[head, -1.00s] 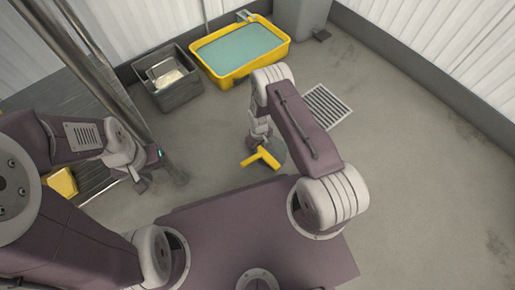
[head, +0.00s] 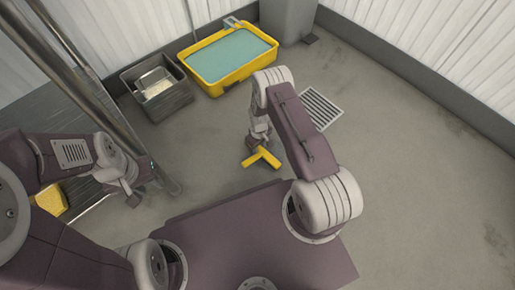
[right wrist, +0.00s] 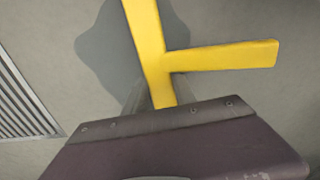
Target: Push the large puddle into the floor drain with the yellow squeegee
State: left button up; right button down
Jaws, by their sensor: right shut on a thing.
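The yellow squeegee (head: 261,158) is low at the floor in the middle of the head view. In the right wrist view the yellow squeegee (right wrist: 150,50) shows as a long bar with a side branch. My right gripper (head: 258,143) is shut on it. The puddle (right wrist: 103,48) is a dark smooth patch beside and behind the squeegee in the right wrist view; in the head view my right arm mostly hides it. The floor drain (head: 320,109) is a slatted grate right of my right arm; it also shows at the left of the right wrist view (right wrist: 22,105). My left gripper (head: 132,196) is small, its jaws unclear.
A yellow tub (head: 217,84) of teal water stands at the back, beside a grey crate (head: 168,104) holding a metal pan. A metal post (head: 108,95) and a yellow block (head: 50,200) are at left. Floor at right is clear up to the wall.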

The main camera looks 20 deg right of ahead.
jog(key=shift+w+d+b, duration=0.3)
jog(key=shift+w+d, duration=0.1)
jog(key=shift+d, duration=0.5)
jog(key=shift+w+d+b, duration=0.3)
jog(key=shift+w+d, duration=0.05)
jog(key=shift+d, duration=0.5)
jog(key=shift+w+d+f+b, duration=0.1)
jog(key=shift+w+d+b, duration=0.2)
jog(key=shift+d, duration=0.25)
jog(key=shift+w+d+r+b, duration=0.15)
jog(key=shift+d+b, duration=0.15)
jog(key=shift+d, duration=0.2)
jog(key=shift+w+d+f+b, duration=0.15)
jog(key=shift+w+d+b, duration=0.15)
jog(key=shift+d, duration=0.25)
jog(key=shift+w+d, duration=0.2)
jog(key=shift+d, duration=0.3)
jog(key=shift+w+d, duration=0.15)
jog(key=shift+d, duration=0.3)
jog(key=shift+w+d, duration=0.25)
jog(key=shift+d, duration=0.25)
jog(key=shift+w+d, duration=0.2)
jog(key=shift+d, duration=0.3)
jog(key=shift+w+d, duration=0.25)
jog(key=shift+d, duration=0.35)
jog(key=shift+w+d, duration=0.25)
jog(key=shift+d, duration=0.35)
jog(key=shift+w+d, duration=0.25)
jog(key=shift+d, duration=0.35)
jog(key=shift+d, duration=0.1)
